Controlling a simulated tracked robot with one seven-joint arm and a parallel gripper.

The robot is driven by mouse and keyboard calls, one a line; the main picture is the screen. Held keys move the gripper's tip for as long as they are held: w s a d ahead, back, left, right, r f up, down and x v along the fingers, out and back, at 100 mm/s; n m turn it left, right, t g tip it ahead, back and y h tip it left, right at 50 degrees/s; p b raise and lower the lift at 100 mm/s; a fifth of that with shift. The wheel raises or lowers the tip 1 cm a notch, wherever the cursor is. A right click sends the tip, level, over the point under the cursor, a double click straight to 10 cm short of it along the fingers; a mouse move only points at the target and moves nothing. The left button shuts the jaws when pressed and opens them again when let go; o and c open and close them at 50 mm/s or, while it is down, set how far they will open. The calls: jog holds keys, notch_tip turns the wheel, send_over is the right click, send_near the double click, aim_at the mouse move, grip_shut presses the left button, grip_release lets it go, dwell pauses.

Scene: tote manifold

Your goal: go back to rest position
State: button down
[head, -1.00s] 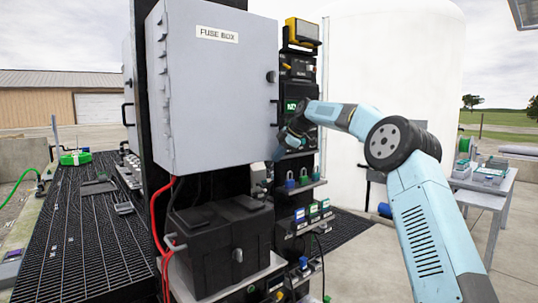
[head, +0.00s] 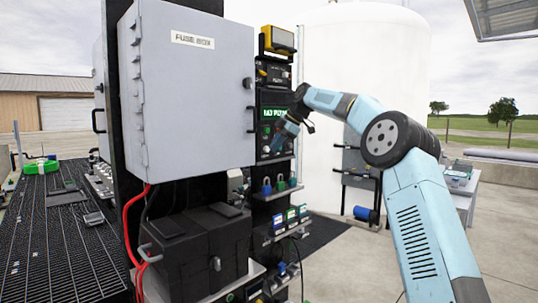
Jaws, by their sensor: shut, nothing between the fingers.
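My gripper (head: 283,138) shows small at the end of my pale blue arm, near the middle of the head view. It is shut and empty. It points down and to the left, in front of a black panel with a lit green display (head: 275,114). It sits to the right of the grey fuse box (head: 190,90). I cannot tell whether it touches the panel.
Below the gripper, a shelf holds several padlocks (head: 280,185); small blue and green units (head: 290,217) stand lower. A black battery case (head: 195,250) is below the fuse box. A white tank (head: 365,75) stands behind my arm.

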jog(key=s+d+r+m+t+h, duration=0.15)
jog(key=s+m, duration=0.25)
jog(key=s, duration=0.5)
jog(key=s+d+m+h, duration=0.2)
jog(key=s+d+m, duration=0.1)
jog(key=s, duration=0.6)
jog(key=s+d+r+m+t+h, duration=0.15)
jog(key=s+m, duration=0.25)
jog(key=s, duration=0.5)
jog(key=s+d+f+m, duration=0.4)
jog(key=s+d+f, duration=0.1)
jog(key=s, duration=0.4)
jog(key=s+d+f+m+h, duration=0.1)
jog(key=s+d+f+m, duration=0.3)
jog(key=s, duration=0.6)
jog(key=s+d+f+m, duration=0.4)
jog(key=s+d+f, duration=0.2)
jog(key=s+f, duration=0.2)
jog(key=shift+s+t+h, duration=0.3)
jog(key=shift+s, duration=0.35)
jog(key=shift+d, duration=0.1)
